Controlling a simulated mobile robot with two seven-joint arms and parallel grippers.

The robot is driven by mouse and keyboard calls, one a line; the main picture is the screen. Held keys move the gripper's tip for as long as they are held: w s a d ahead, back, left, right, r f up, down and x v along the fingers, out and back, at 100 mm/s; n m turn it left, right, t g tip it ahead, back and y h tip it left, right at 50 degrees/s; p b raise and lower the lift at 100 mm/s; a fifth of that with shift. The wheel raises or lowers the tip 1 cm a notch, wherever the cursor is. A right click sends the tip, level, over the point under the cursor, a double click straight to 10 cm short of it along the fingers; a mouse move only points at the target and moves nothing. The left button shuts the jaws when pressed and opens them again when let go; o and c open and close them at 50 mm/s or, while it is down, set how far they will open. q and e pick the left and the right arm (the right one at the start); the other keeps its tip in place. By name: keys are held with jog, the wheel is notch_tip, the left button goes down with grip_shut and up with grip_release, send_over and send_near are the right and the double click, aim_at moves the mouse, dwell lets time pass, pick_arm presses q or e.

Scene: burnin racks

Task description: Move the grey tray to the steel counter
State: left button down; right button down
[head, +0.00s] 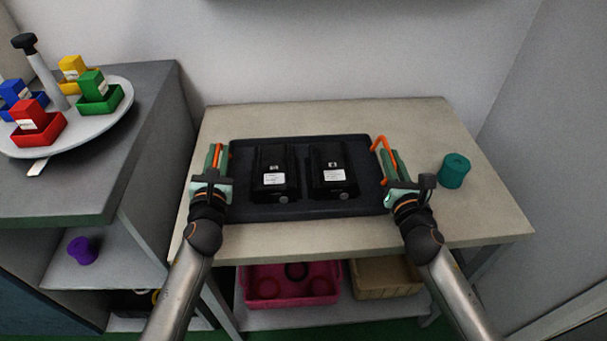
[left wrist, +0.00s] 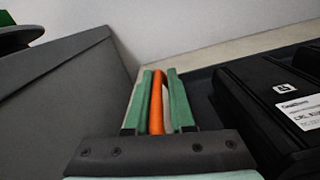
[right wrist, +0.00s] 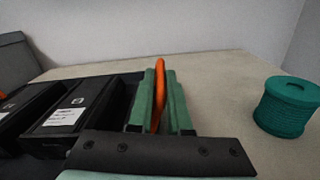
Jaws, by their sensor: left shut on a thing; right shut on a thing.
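A dark grey tray (head: 303,209) with orange handles lies on a beige-topped table. Two black boxes with white labels, a left one (head: 275,163) and a right one (head: 331,161), stand in it. My left gripper (head: 216,158) is shut on the tray's left orange handle (left wrist: 157,103). My right gripper (head: 390,162) is shut on the right orange handle (right wrist: 160,90). The tray appears to rest on the table; any small gap beneath it cannot be told. A grey-topped counter (head: 150,125) stands to the left; I cannot tell whether it is the steel one.
A teal cylinder (head: 454,171) stands on the table (head: 420,118), right of my right gripper. A round white stand (head: 110,118) with coloured blocks in trays occupies the grey counter's far left. A pink crate (head: 290,285) and a tan bin (head: 385,278) sit on the shelf below.

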pick_arm(q)
jog(key=shift+a, duration=0.25)
pick_arm(e)
jog(key=shift+d, duration=0.3)
